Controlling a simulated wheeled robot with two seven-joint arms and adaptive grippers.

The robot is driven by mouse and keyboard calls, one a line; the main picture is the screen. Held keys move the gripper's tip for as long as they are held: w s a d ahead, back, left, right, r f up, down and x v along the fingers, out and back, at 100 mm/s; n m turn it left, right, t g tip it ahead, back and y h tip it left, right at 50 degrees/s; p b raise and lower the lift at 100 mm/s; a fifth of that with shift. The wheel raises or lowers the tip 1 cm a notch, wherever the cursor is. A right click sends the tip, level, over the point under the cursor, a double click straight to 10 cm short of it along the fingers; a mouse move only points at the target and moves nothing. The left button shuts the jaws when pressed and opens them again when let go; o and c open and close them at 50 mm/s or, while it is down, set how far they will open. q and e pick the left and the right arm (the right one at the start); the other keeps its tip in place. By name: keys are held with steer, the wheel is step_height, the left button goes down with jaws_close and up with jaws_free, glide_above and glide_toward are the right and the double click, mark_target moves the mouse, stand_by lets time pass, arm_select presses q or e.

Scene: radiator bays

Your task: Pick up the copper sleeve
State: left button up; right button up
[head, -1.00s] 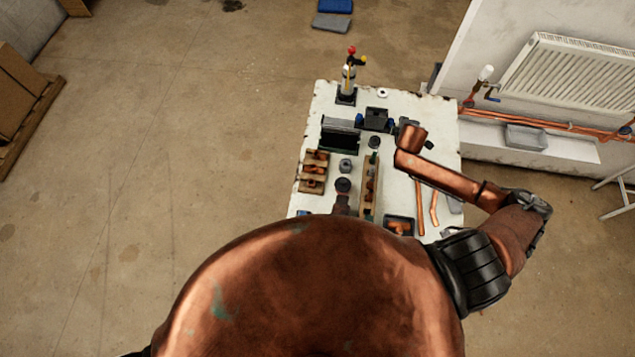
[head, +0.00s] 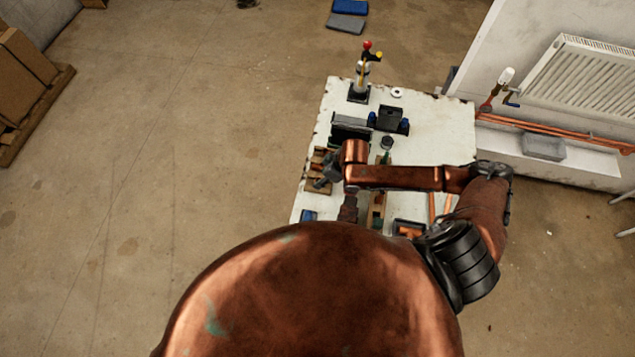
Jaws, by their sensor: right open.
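My right arm reaches across the white workbench (head: 450,130). My right gripper (head: 324,181) is open, small and dark, at the bench's left side. It is over or beside a wooden holder (head: 316,187) with copper-coloured pieces, and partly covers it. I cannot tell which piece is the copper sleeve, or whether the fingers touch anything. My left gripper is not in view.
A torch-like tool with a red knob (head: 366,68) stands at the bench's back edge. A dark tray (head: 350,130) and a black block (head: 391,117) sit nearby. Copper pipes (head: 560,132) run along the right wall below a radiator (head: 585,85).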

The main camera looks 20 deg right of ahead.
steer(key=shift+x, duration=1.45)
steer(key=shift+c, duration=0.3)
steer(key=shift+w, duration=0.1)
steer(key=c, duration=1)
steer(key=shift+r, duration=0.1)
